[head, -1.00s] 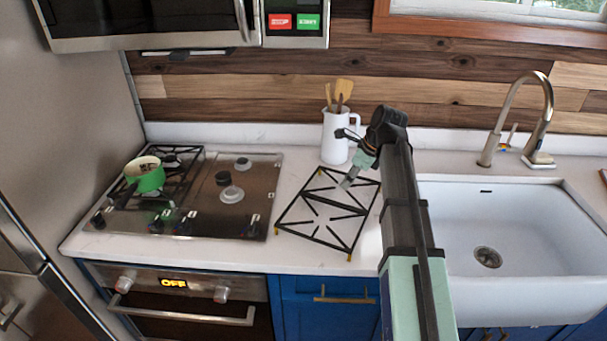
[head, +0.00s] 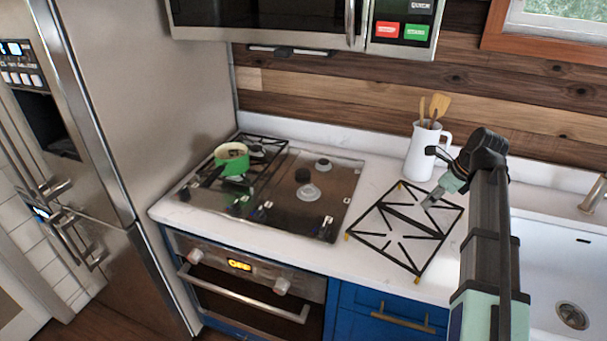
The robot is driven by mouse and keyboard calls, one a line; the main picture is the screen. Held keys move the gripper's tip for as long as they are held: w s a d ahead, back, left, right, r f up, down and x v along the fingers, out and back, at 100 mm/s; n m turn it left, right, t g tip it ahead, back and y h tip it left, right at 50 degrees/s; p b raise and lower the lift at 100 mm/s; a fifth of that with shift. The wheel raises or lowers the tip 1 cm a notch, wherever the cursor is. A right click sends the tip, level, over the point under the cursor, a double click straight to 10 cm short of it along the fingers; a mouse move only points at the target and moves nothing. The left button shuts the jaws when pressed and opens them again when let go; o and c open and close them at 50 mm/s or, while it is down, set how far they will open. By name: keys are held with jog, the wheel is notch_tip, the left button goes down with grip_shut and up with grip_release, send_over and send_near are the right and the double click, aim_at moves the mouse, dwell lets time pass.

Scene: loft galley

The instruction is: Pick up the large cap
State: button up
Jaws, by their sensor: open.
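A dark round cap (head: 302,175), apparently the large cap, lies on the bare right half of the steel cooktop (head: 335,200). It is just behind a pale round burner (head: 309,192) and appears to touch or slightly overlap it in this view. A smaller burner with a dark centre (head: 322,164) sits farther back. My gripper (head: 429,204) is open, seen small and partly from behind, over the loose grate right of the cooktop. It is well to the right of the dark cap, with nothing visible in it.
A loose black grate (head: 395,238) lies on the white counter. A green pot (head: 231,160) stands on the cooktop's left grate. A white utensil jug (head: 421,155) stands behind my gripper. A microwave (head: 270,22) overhangs the cooktop; the sink (head: 545,260) is at right.

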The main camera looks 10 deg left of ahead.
dwell(0.4)
jog(key=o, duration=1)
